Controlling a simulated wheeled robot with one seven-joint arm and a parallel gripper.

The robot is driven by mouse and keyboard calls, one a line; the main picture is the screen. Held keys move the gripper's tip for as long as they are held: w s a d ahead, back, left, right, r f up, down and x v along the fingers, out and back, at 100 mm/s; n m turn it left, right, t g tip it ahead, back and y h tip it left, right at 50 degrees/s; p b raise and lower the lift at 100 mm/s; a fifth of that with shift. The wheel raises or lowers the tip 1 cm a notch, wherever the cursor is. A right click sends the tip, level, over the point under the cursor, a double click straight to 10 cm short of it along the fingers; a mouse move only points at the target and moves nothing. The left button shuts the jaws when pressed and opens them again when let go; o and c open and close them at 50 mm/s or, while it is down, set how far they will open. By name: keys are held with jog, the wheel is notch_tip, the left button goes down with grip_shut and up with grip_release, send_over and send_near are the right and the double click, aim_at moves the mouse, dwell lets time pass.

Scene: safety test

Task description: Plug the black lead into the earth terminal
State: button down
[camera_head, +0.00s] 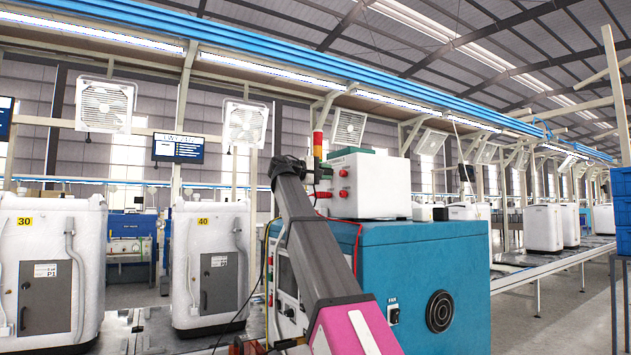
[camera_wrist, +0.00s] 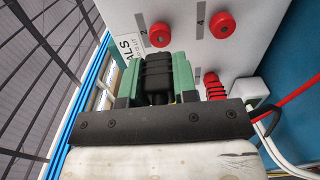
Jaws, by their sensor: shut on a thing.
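My gripper (camera_wrist: 156,80) has its green fingers shut on the black lead's plug (camera_wrist: 157,72), close to the face of the white terminal box (camera_wrist: 185,55). Whether the plug touches a socket cannot be told, because the plug and fingers hide the panel behind them. Red terminals marked 2 (camera_wrist: 160,34) and 4 (camera_wrist: 222,24) are empty. A red plug (camera_wrist: 213,86) sits in a lower terminal. In the head view, my gripper (camera_head: 320,172) is at the left face of the terminal box (camera_head: 378,185). The earth terminal cannot be made out.
The terminal box stands on a large teal cabinet (camera_head: 420,265) with a round vent. A red wire (camera_wrist: 290,98) runs right from the red plug, near a small white block (camera_wrist: 250,92). A signal tower (camera_head: 318,147) rises close behind my gripper. White machines (camera_head: 50,270) stand left.

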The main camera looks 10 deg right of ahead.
jog(key=shift+v, duration=1.15)
jog(key=shift+w, duration=0.1)
jog(key=w+a, duration=0.4)
jog(key=w, duration=0.5)
jog(key=w+a, duration=0.4)
jog(key=w, duration=0.5)
jog(key=shift+w+a, duration=0.4)
jog(key=shift+d, duration=0.2)
jog(key=shift+x, duration=2.7)
jog(key=shift+w+d, duration=0.25)
jog(key=shift+d, duration=0.3)
jog(key=c, duration=0.8)
grip_release()
